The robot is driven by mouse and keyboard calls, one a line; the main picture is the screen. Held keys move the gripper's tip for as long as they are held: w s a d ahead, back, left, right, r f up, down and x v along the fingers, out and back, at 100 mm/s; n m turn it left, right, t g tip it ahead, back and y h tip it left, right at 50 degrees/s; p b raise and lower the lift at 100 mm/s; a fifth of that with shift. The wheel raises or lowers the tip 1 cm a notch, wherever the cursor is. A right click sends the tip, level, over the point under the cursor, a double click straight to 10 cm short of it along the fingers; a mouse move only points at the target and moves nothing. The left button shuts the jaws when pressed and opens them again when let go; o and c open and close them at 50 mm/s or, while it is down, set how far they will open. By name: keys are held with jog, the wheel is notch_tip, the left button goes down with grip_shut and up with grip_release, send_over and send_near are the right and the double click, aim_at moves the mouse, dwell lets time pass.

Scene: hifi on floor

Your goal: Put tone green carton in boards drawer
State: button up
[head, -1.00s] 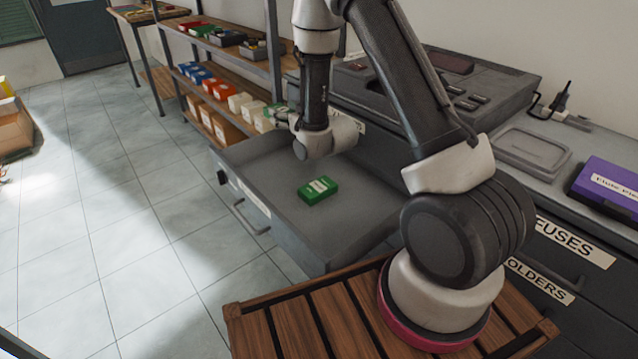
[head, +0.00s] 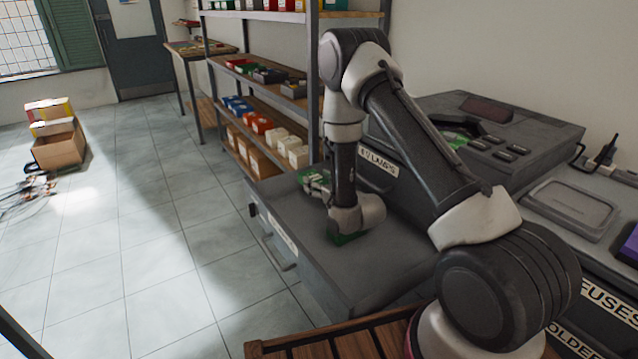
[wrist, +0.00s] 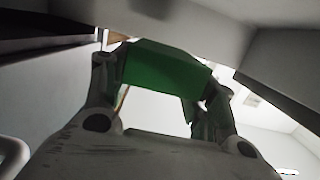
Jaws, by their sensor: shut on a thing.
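My gripper (head: 316,184) is low at the far end of the open grey drawer (head: 375,275), shut on a green carton. In the wrist view the held green carton (wrist: 165,68) sits between the two fingers. In the head view it is small and mostly hidden by the gripper, and I cannot tell whether it touches the drawer. A second green carton (head: 345,238) lies in the drawer, partly covered by my wrist. The label on the drawer's front (head: 284,241) is too small to read.
A shelf rack (head: 265,100) with small boxes and trays stands just beyond the drawer.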

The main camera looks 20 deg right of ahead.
jog(key=shift+f, duration=0.1)
jog(key=shift+f, duration=0.5)
jog(key=o, duration=1.1)
jog(key=shift+c, duration=0.2)
jog(key=shift+r, duration=0.15)
jog(key=r+v, duration=0.1)
jog(key=v, duration=0.6)
jog(key=shift+s, duration=0.25)
jog(key=shift+s+d, duration=0.1)
